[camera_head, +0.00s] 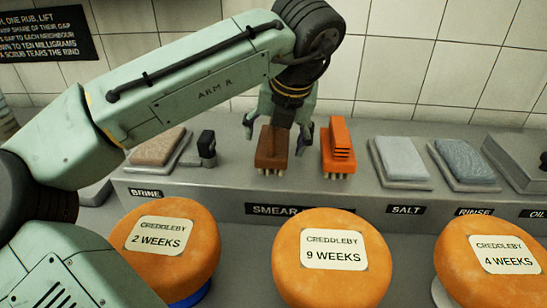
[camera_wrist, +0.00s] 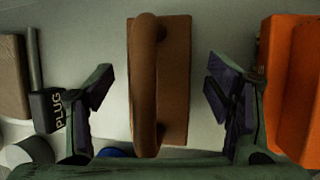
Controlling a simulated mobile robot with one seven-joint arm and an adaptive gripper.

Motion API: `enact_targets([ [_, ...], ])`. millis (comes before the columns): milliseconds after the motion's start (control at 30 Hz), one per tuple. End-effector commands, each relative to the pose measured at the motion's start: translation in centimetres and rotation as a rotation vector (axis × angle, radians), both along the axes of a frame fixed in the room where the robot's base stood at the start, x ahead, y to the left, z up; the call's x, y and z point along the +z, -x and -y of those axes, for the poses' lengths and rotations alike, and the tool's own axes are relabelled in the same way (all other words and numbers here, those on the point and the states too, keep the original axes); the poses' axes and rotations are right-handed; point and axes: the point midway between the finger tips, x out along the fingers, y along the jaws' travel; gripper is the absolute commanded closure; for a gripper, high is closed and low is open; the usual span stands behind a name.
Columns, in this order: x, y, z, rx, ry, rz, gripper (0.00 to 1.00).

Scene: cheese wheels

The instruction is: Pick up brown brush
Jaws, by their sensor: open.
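The brown brush (camera_head: 272,153) stands bristles down on the grey ledge, at the smear label. In the wrist view the brown brush (camera_wrist: 176,80) shows from above as a rectangular block with a rounded handle bar along its left part. My gripper (camera_head: 279,128) is over the brown brush in the head view, one finger to each side. In the wrist view my gripper (camera_wrist: 160,95) has its fingers spread, with a gap between each finger and the brush. It holds nothing. The height of the fingertips against the brush is hard to tell.
An orange brush (camera_head: 338,148) stands close to the right of the brown one. A black plug (camera_wrist: 47,110) is to the left. Folded cloths on trays (camera_head: 402,160) lie farther right. Several orange cheese wheels (camera_head: 331,270) stand in front of the ledge (camera_head: 230,190). A tiled wall is behind.

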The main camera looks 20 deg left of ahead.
Motion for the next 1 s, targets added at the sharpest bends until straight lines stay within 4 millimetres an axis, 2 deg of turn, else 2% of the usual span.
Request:
enact_targets([
  [33, -0.48, -0.1, -0.11, 0.001, -0.001, 0.001, 0.27],
  [333, -0.4, -0.19, -0.14, 0.001, 0.001, 0.0, 0.27],
  [1000, -0.42, -0.17, -0.13, 0.001, 0.001, 0.0, 0.72],
])
